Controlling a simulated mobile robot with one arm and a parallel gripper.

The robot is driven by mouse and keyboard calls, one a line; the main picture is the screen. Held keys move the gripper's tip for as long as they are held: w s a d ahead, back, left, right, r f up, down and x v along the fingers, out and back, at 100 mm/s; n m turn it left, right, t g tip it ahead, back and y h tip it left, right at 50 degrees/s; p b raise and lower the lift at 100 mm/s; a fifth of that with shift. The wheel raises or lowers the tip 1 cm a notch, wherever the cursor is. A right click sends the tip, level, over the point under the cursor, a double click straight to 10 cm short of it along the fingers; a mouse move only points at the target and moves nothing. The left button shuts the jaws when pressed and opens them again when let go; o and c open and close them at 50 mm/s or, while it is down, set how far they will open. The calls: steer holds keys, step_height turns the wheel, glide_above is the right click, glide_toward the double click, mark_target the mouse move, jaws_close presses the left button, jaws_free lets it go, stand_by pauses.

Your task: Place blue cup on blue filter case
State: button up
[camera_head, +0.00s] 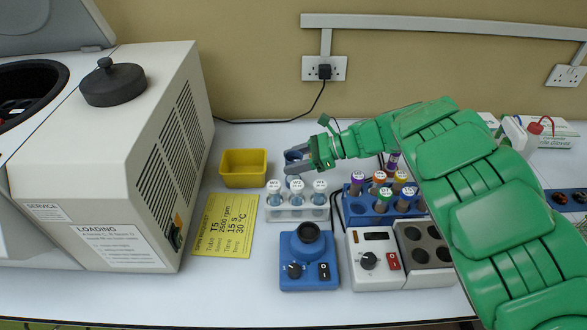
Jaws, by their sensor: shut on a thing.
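My green arm reaches in from the right. My gripper (293,160), with grey-blue fingers, is shut above the back of the white vial rack, just right of the yellow tray. What it holds is small and mostly hidden; a little blue shows at and below the fingers, but I cannot tell if it is the blue cup. No blue cup can be made out elsewhere. No blue filter case can be clearly identified. A blue case-like block (566,200) with dark round items lies at the far right, partly cut off and partly behind my arm.
A white rack (297,213) holds three white-capped vials. Behind is a yellow tray (243,168). A blue mixer (309,262), a grey heater block (376,260) and a blue rack (384,208) of capped tubes stand close together. A large centrifuge (110,150) fills the left. The front table is clear.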

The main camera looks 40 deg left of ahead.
steer(key=shift+w+a+f, duration=0.35)
steer(key=shift+a+f, duration=0.2)
steer(key=shift+f, duration=1.7)
steer(key=shift+f, duration=0.15)
steer(key=o, duration=1)
steer(key=shift+w+d+r, duration=0.1)
steer(key=shift+d+r, duration=0.05)
steer(key=shift+r, duration=0.05)
steer(key=shift+v, duration=5.85)
